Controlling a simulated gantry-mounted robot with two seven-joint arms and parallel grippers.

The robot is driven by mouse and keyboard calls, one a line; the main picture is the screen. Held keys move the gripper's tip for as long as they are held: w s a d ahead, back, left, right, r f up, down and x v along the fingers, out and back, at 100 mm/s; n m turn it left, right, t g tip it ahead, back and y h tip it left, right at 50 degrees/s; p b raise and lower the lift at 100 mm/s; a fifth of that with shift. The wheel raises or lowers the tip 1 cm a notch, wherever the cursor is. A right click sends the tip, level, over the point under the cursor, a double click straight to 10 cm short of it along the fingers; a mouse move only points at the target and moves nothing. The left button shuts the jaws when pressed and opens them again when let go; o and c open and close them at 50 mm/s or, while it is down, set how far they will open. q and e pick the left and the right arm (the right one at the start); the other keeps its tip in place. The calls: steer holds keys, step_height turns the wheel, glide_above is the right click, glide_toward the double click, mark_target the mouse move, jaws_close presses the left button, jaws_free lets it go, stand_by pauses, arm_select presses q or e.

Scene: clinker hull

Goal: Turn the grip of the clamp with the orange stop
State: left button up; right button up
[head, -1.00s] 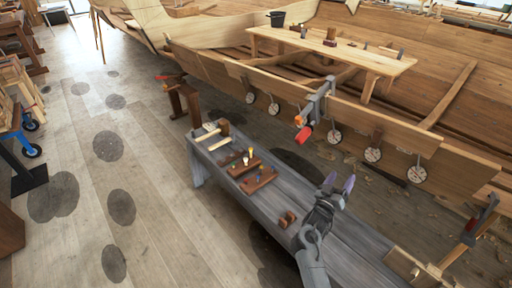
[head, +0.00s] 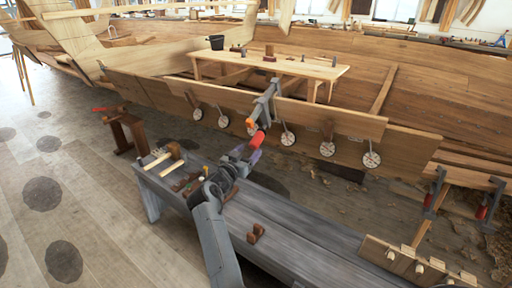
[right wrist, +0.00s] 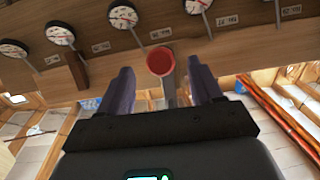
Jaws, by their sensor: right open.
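The grey clamp (head: 266,103) hangs on the upper edge of the hull plank, with an orange stop (head: 251,122) and a red grip (head: 257,140) pointing down toward me. My right gripper (head: 246,156) is open just below and in front of the red grip. In the right wrist view, the round end of the red grip (right wrist: 160,61) shows between the two purple fingers (right wrist: 160,75), with space on both sides. The clamp's bar is partly hidden behind the grip there. My left gripper is not in view.
A grey bench (head: 290,225) stands below, with a mallet (head: 173,150) and wooden blocks (head: 256,233). Round dials (head: 288,138) line the plank. Other red-gripped clamps (head: 485,205) stand at the right.

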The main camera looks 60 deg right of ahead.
mark_target(256, 142)
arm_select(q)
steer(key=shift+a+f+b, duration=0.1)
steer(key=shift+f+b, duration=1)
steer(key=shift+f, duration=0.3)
arm_select(e)
steer(key=shift+w+d, duration=0.15)
steer(key=shift+d, duration=1.6)
steer(key=shift+w+d, duration=0.15)
steer(key=shift+d, duration=1.6)
steer(key=shift+c, duration=0.4)
